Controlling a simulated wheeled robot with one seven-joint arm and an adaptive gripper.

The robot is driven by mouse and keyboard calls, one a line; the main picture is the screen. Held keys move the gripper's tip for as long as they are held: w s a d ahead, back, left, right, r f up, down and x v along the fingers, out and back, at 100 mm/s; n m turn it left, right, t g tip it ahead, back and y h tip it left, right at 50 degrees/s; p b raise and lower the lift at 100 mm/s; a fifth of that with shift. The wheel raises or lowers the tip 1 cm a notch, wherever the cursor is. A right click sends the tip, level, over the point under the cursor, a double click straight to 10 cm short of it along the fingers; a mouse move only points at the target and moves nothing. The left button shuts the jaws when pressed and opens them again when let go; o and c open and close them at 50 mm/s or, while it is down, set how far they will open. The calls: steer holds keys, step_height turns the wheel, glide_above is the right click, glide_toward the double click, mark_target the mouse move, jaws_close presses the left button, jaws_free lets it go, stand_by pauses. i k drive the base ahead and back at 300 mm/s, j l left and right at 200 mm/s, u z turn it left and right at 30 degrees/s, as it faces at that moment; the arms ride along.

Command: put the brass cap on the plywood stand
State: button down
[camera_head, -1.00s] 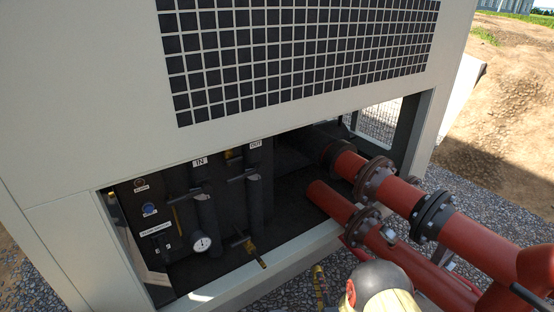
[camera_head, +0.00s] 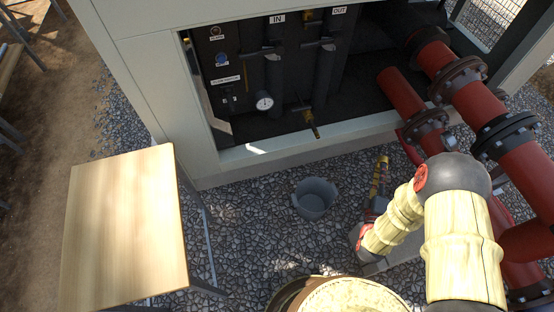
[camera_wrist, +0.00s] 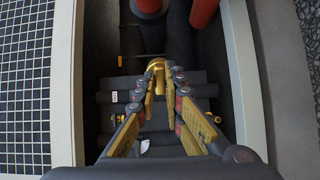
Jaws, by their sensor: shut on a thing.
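The brass cap (camera_wrist: 156,66) shows in the wrist view, held between the fingertips of my gripper (camera_wrist: 162,78). In the head view my gripper (camera_head: 380,172) is outside the chiller opening, above the gravel, and the cap cannot be made out clearly there. The plywood stand (camera_head: 125,225) is at the left of the head view, a pale wooden top on grey metal legs. Its top is bare. My gripper is well to the right of it, apart from it.
A grey bucket (camera_head: 314,205) stands on the gravel between the stand and my gripper. The chiller cabinet (camera_head: 165,85) rises behind, with a gauge (camera_head: 264,101) and a valve (camera_head: 311,122) in its opening. Red flanged pipes (camera_head: 470,90) run at the right.

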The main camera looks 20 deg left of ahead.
mark_target(120, 227)
steer(key=l+u, duration=0.45)
steer(key=l, duration=0.3)
steer(key=u, duration=1.9)
steer(key=i+j+u, duration=0.3)
steer(key=i+u, duration=0.15)
